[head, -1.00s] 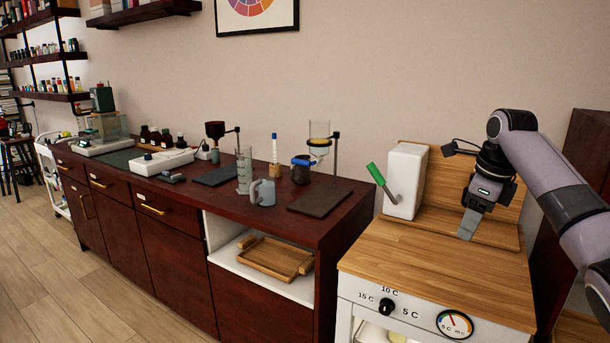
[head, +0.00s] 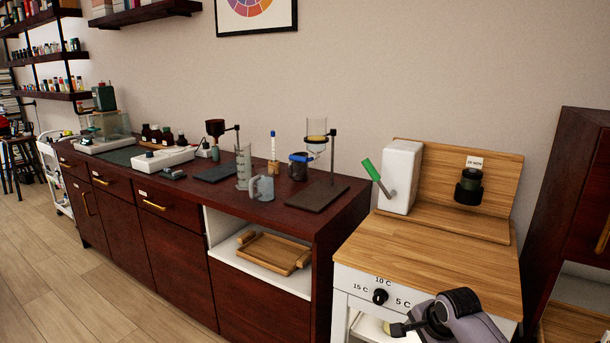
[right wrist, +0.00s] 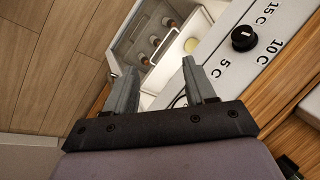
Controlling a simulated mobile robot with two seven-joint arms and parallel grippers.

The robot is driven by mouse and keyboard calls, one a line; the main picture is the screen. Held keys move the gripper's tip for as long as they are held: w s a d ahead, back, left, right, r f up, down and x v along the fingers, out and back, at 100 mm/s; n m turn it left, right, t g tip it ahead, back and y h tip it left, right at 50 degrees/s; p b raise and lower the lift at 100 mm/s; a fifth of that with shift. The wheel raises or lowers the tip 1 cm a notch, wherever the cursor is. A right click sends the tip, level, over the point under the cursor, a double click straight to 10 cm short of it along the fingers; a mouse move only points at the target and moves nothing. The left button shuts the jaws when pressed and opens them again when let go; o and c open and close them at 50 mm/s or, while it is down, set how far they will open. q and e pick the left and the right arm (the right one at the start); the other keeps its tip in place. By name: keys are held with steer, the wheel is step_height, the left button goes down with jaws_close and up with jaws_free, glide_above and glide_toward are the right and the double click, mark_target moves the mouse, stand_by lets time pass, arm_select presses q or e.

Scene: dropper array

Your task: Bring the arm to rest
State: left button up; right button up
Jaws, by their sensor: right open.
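My right arm (head: 455,318) shows at the lower right of the head view, low in front of the white cabinet with the wooden top. Its fingertips cannot be made out there. In the right wrist view my right gripper (right wrist: 158,82) is open, its two grey fingers apart with nothing between them. It points down past the cabinet front, over an open lower compartment with several dark bottles (right wrist: 155,40). My left gripper is not in view.
The cabinet's wooden top (head: 440,240) holds a white box (head: 401,178) with a green-handled lever; a dark round fixture (head: 469,187) is on its backboard. The cabinet front has a temperature knob (head: 380,297). A dark counter (head: 335,215) with lab ware stands left; floor (head: 90,280) is free before it.

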steer(key=s+a+f+n+t+y, duration=0.15)
steer(key=s+a+f+n, duration=0.25)
steer(key=s+f+n, duration=0.65)
steer(key=s+r+n+t, duration=0.1)
steer(key=s+n+t, duration=0.3)
steer(key=s, duration=1.6)
steer(key=shift+s+a+r+n, duration=0.2)
steer(key=shift+r+n, duration=0.1)
steer(key=shift+n, duration=0.55)
